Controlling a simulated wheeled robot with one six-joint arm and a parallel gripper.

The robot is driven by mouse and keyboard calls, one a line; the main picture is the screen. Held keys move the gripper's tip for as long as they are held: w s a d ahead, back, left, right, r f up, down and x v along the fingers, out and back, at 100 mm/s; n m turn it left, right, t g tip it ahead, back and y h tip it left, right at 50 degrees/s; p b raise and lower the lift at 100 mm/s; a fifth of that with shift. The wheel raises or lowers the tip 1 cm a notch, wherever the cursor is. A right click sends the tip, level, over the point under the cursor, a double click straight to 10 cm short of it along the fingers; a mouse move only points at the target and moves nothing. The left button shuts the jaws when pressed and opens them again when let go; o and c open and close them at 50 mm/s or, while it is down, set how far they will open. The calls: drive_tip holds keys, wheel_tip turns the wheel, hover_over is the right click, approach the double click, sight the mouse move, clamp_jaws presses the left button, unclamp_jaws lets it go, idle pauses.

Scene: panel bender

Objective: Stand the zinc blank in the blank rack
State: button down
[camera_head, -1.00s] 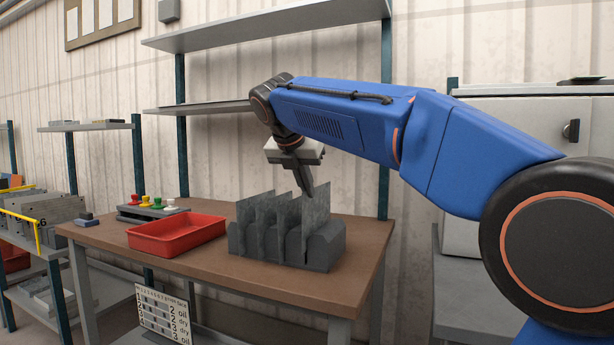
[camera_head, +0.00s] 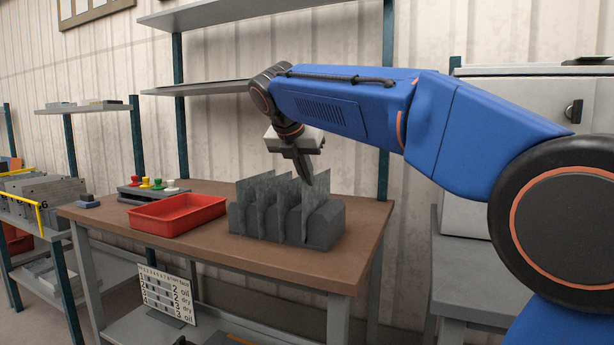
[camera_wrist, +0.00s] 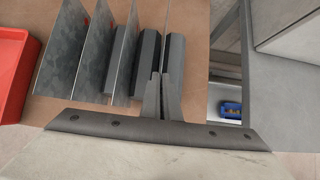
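The grey blank rack (camera_head: 325,228) stands on the brown table, with several thin grey sheets upright in its slots. I cannot tell which sheet is the zinc blank; one mottled grey sheet (camera_head: 255,200) stands at the rack's left. My gripper (camera_head: 306,180) points down over the rack's right part, its tips overlapping the rightmost sheet in the head view. In the wrist view my gripper (camera_wrist: 160,78) has its fingers close together over the gap between two dark rack blocks (camera_wrist: 174,65). The sheets (camera_wrist: 97,50) stand to their left.
A red tray (camera_head: 178,213) stands left of the rack, with a stand of coloured knobs (camera_head: 150,188) behind it. A shelf (camera_head: 205,88) hangs above the table behind my arm. A light cabinet (camera_head: 520,100) stands at the right. The table front is clear.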

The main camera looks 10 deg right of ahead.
drive_tip(key=shift+f, duration=0.85)
idle(0.6)
drive_tip(key=c, duration=1.9)
unclamp_jaws()
drive_tip(key=shift+c, duration=0.2)
drive_tip(key=v, duration=1.7)
drive_tip(key=shift+r, duration=0.2)
drive_tip(key=shift+s, duration=0.1)
